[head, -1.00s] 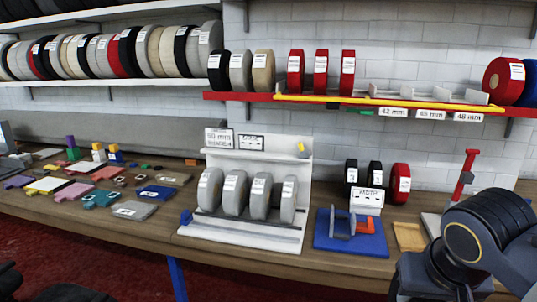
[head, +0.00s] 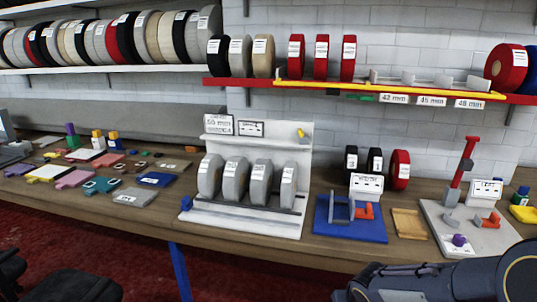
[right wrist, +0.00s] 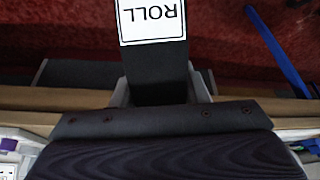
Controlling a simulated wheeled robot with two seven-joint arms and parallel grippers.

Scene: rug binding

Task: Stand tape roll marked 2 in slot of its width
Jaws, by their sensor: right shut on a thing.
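In the right wrist view my right gripper (right wrist: 160,92) is shut on a black tape roll (right wrist: 157,70), with a grey finger on each side. Its white label reads ROLL upside down; any number is out of frame. In the head view my right arm enters at lower right, its gripper hidden. The red shelf (head: 222,83) carries empty slots between grey dividers (head: 428,82), over tags 42 mm (head: 394,99), 45 mm (head: 431,102) and 48 mm (head: 468,104). Two black rolls (head: 351,159) (head: 375,161) and a red roll (head: 400,170) stand on the bench. My left gripper is not in view.
A yellow bar (head: 390,91) runs along the shelf front. Three red rolls (head: 321,58) stand left of the empty slots. Below are a white rack of grey rolls (head: 262,184), a blue fixture (head: 350,232) and a red post (head: 463,162) on a grey base.

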